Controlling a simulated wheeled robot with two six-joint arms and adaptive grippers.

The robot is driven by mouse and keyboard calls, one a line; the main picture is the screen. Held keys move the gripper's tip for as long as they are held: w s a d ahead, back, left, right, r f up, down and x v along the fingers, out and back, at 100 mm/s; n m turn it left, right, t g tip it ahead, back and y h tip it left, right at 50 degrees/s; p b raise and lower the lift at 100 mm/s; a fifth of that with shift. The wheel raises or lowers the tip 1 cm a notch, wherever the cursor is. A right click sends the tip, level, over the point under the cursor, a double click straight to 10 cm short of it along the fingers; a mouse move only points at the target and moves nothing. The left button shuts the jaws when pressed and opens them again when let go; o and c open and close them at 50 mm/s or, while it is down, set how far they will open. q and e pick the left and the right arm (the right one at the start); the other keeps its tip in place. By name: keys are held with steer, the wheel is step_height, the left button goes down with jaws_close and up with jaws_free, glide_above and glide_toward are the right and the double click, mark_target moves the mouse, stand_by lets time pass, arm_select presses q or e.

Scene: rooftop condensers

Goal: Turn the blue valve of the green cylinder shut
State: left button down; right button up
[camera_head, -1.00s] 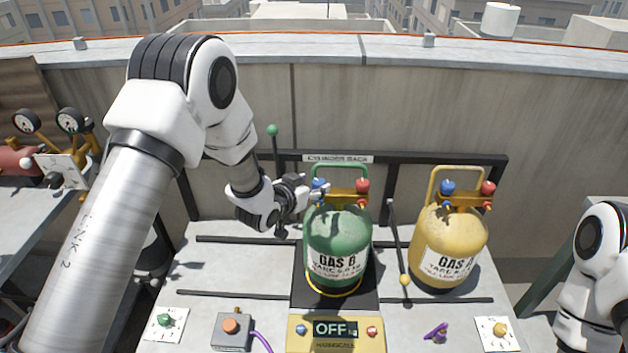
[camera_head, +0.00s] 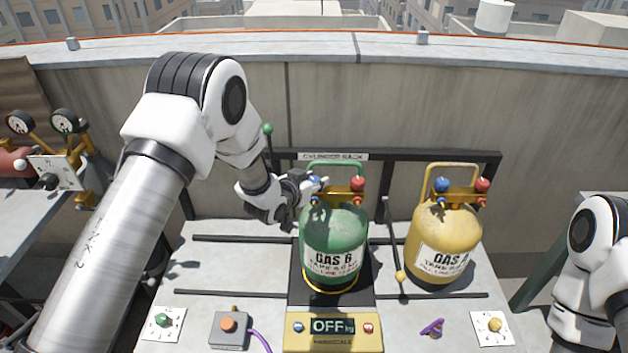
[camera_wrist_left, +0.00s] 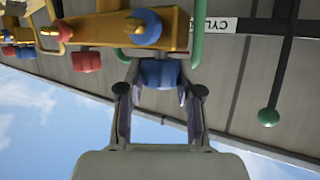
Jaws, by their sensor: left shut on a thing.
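The green cylinder (camera_head: 333,246) stands upright on the scale, with a brass valve block and a red valve (camera_head: 358,184) on top. Its blue valve (camera_head: 314,183) is at the left end of the block, partly covered by my left gripper (camera_head: 313,187). In the left wrist view the blue valve (camera_wrist_left: 160,73) sits between the two fingers of my left gripper (camera_wrist_left: 160,92), which are shut on it. A second blue knob (camera_wrist_left: 146,27) shows on the brass block there. My right arm is at the right edge of the head view; its gripper is out of frame.
A yellow cylinder (camera_head: 443,242) with its own blue and red valves stands to the right. The scale (camera_head: 334,335) reads OFF. A grey box with an orange button (camera_head: 229,329) and a purple item (camera_head: 432,328) lie in front. A black rack rail runs behind.

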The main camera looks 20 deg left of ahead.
arm_select(q)
steer(key=shift+m+h, duration=0.3)
steer(key=shift+h, duration=0.1)
steer(key=shift+a+m+g+h, duration=0.1)
steer(key=shift+m+g+h, duration=0.2)
steer(key=shift+m+h, duration=0.65)
steer(key=m+g+h+p, duration=0.1)
steer(key=m+g+h, duration=0.1)
steer(key=m+h, duration=0.1)
steer(key=shift+w+r+h+p, duration=0.1)
steer(key=shift+h+p, duration=0.15)
steer(key=shift+p, duration=0.05)
steer(key=shift+m+g+h, duration=1.2)
steer(key=shift+m+g, duration=0.4)
steer(key=shift+m, duration=0.15)
steer(key=c, duration=0.7)
jaws_free()
steer(key=shift+c, duration=0.2)
steer(key=v, duration=1.2)
